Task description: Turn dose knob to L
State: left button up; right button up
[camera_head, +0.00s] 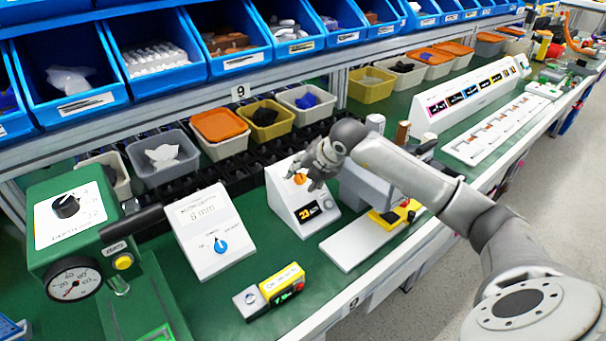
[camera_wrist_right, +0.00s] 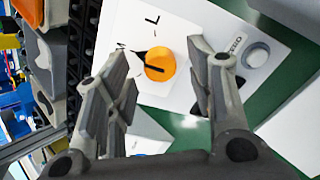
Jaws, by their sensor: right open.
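The orange dose knob (camera_wrist_right: 160,64) sits on a white panel. In the wrist view a letter L is printed above it and an M to its upper left; a dark pointer mark at its left edge lies on the M side. In the head view the knob (camera_head: 300,179) is on the sloped face of a white box (camera_head: 283,200) with a small dark display (camera_head: 308,212). My right gripper (camera_head: 308,174) is over this face. Its open fingers (camera_wrist_right: 165,90) are on either side of the knob, with visible gaps; depth is hard to judge. My left gripper is not in view.
A white box with a blue knob (camera_head: 220,246) and a green machine with a gauge (camera_head: 75,283) stand to the left. A yellow-black device (camera_head: 393,215) is right. A yellow meter (camera_head: 282,284) lies in front. Bins line the back. Green bench shows between them.

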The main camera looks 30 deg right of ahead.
jog(key=shift+w+f, duration=0.3)
jog(key=shift+f, duration=0.2)
jog(key=shift+s+a, duration=0.1)
jog(key=c, duration=1.1)
